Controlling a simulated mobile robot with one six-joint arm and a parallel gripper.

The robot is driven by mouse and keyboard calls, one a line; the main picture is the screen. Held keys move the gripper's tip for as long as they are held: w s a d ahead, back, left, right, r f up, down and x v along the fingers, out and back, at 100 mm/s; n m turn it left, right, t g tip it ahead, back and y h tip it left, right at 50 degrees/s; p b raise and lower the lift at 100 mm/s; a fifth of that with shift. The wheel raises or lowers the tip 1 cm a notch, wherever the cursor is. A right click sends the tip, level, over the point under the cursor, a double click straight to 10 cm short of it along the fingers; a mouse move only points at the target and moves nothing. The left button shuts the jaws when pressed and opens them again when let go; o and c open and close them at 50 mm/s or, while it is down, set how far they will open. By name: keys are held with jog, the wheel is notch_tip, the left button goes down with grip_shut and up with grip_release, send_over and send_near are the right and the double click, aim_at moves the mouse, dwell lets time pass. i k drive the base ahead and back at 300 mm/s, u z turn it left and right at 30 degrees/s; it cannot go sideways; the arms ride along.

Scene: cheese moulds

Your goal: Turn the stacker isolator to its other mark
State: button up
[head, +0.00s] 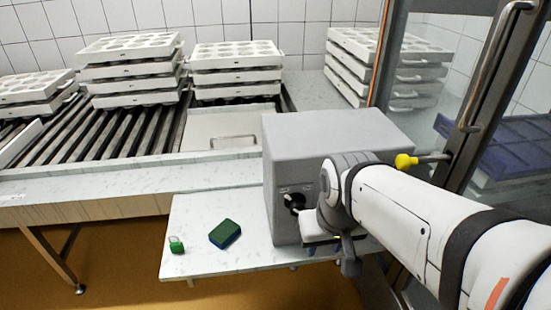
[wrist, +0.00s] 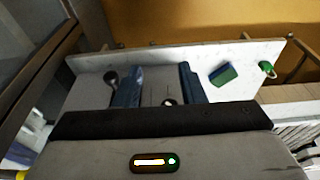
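The stacker isolator (head: 295,202) is a small black rotary knob on the front of a grey box (head: 330,140), with small pale marks above it. My gripper (wrist: 160,85) is open, its two blue fingers apart. In the head view my gripper is just right of the isolator and mostly hidden by my arm. In the wrist view a dark knob (wrist: 168,102) shows partly between the fingers, cut off by the gripper body. I cannot tell whether a finger touches it, nor which mark it points to.
A dark lever-like part (wrist: 110,78) is beside the left finger. A green and blue sponge (head: 225,234) and a green padlock-like item (head: 176,245) lie on the pale shelf (head: 205,210). A yellow knob (head: 405,161) and glass door stand right. Stacked white moulds (head: 130,70) are behind.

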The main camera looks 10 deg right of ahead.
aim_at(295, 201)
jog(key=z, duration=0.6)
jog(key=k, duration=0.8)
jog(key=z, duration=0.45)
jog(key=i, duration=0.5)
jog(key=u, duration=0.05)
